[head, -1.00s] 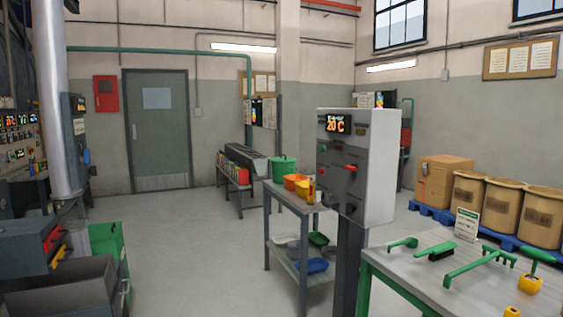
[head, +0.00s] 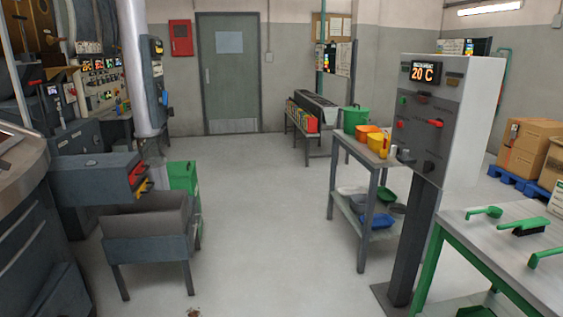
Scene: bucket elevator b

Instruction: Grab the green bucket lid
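A green bucket (head: 355,121) stands at the far end of the grey two-shelf cart (head: 366,150), right of centre. Its top looks covered by a green lid (head: 355,108), but it is too small to be sure. Another green container (head: 184,177) stands on the floor at the left, behind a grey trough. A green item (head: 385,195) lies on the cart's lower shelf; I cannot tell what it is. Neither of my grippers shows in the head view.
A control post (head: 432,130) reading 20 C stands right of the cart. Orange and yellow containers (head: 370,134) share the cart top. A green-legged table (head: 500,240) with green tools is front right. The grey trough (head: 145,225) stands left. The floor between is clear.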

